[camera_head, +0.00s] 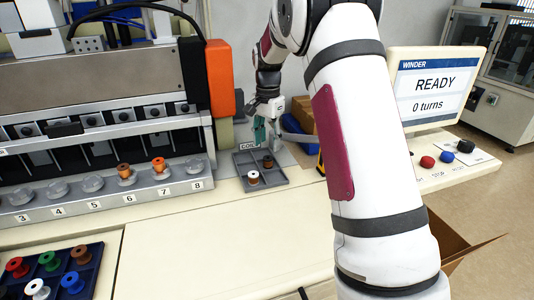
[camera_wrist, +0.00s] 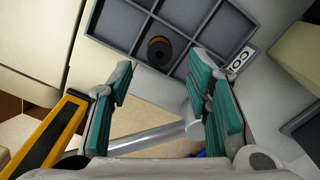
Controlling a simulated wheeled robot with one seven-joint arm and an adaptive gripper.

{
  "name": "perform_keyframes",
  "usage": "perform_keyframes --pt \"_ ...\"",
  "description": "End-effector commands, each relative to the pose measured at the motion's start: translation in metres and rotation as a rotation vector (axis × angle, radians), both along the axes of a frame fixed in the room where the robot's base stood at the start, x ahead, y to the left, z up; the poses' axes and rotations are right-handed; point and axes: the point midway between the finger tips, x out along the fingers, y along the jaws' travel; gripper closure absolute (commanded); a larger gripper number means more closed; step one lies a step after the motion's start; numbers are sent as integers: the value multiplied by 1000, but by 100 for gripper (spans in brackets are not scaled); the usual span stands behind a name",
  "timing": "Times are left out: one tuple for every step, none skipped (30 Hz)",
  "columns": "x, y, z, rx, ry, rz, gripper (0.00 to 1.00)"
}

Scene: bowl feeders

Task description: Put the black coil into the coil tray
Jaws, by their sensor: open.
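The grey, divided coil tray (camera_head: 281,177) lies on the bench in the head view, and its compartments also show in the wrist view (camera_wrist: 118,27). The black coil (camera_wrist: 159,50), dark with a copper-brown edge, sits in one tray compartment; in the head view it is a small dark spool (camera_head: 268,161). A white-flanged coil (camera_head: 253,177) stands in another compartment towards the front. My gripper (camera_wrist: 160,76) has teal pads spread apart with nothing between them. In the head view my gripper (camera_head: 262,128) is above the tray's back edge, clear of the black coil.
A feeder machine with numbered cups (camera_head: 92,184) fills the left, with coils on two cups. A dark blue rack (camera_head: 88,249) of coloured spools is at lower left. The winder screen (camera_head: 434,84) reads READY. Bare bench (camera_head: 190,240) lies in front of the tray.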

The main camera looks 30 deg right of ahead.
Motion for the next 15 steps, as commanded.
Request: perform_keyframes --pt "1 0 11 -2 -4 0 55" --pt "1 0 16 -2 -4 0 55" --pt "1 0 24 -2 -4 0 55" --pt "1 0 29 -1 -3 0 55" --pt "1 0 34 -1 -3 0 55" --pt "1 0 40 -1 -3 0 55" --pt "1 0 44 0 -2 0 55" --pt "1 0 48 0 -2 0 55" --pt "0 0 52 0 0 0 55" --pt "0 0 54 0 0 0 55" --pt "0 0 57 0 0 0 55" --pt "0 0 59 -1 -1 1 55" --pt "-1 1 62 0 -2 4 55" --pt "-2 2 64 -1 -4 10 55" --pt "-6 4 69 -1 -8 22 55"
